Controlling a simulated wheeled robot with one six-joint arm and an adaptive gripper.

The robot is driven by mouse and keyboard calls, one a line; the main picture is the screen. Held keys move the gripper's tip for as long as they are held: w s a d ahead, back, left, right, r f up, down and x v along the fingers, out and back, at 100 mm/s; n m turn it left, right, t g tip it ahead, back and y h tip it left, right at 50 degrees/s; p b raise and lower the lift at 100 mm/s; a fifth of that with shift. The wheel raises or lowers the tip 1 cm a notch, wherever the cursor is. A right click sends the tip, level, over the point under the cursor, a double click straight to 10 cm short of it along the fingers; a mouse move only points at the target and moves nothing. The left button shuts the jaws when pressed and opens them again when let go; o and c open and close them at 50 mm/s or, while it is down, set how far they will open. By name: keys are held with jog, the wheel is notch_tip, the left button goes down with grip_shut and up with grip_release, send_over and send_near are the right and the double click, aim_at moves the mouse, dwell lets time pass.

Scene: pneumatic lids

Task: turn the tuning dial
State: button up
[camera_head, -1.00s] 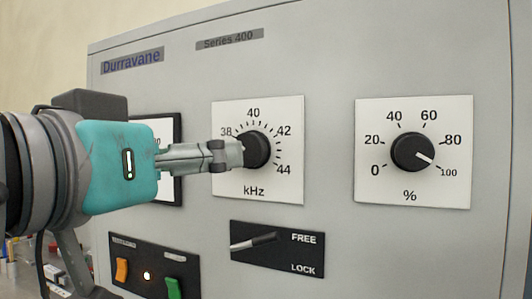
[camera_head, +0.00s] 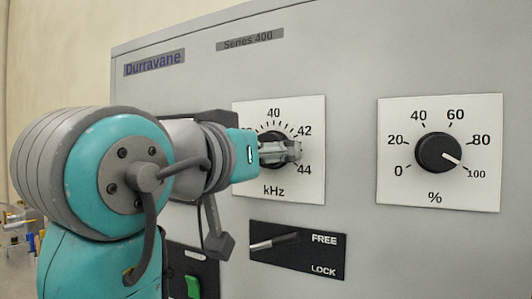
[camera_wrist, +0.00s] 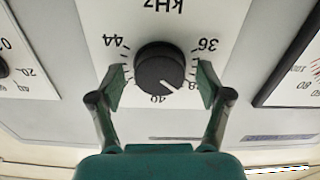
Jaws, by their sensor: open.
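The tuning dial is a round black knob on a white kHz plate (camera_head: 308,190). The knob (camera_wrist: 160,68) shows well in the wrist view, its white pointer between 38 and 40, nearer 38. My gripper (camera_wrist: 162,84) is open, with one finger on each side of the knob; I cannot tell whether either touches it. In the head view my gripper (camera_head: 292,150) is in front of the dial and hides much of the knob and the left scale marks.
A black % knob (camera_head: 438,152) on a white plate is to the right, pointing near 100. Below the dial is a FREE/LOCK lever (camera_head: 275,241), level near FREE. A green switch (camera_head: 193,287) is at lower left. A dark-framed meter (camera_wrist: 290,60) shows at right in the wrist view.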

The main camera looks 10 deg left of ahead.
jog(key=c, duration=1.2)
jog(key=shift+o, duration=0.2)
jog(key=shift+m, duration=0.4)
jog(key=shift+a+r+m, duration=0.1)
jog(key=shift+m, duration=4.65)
jog(key=shift+a+m, duration=0.1)
jog(key=shift+m, duration=4.65)
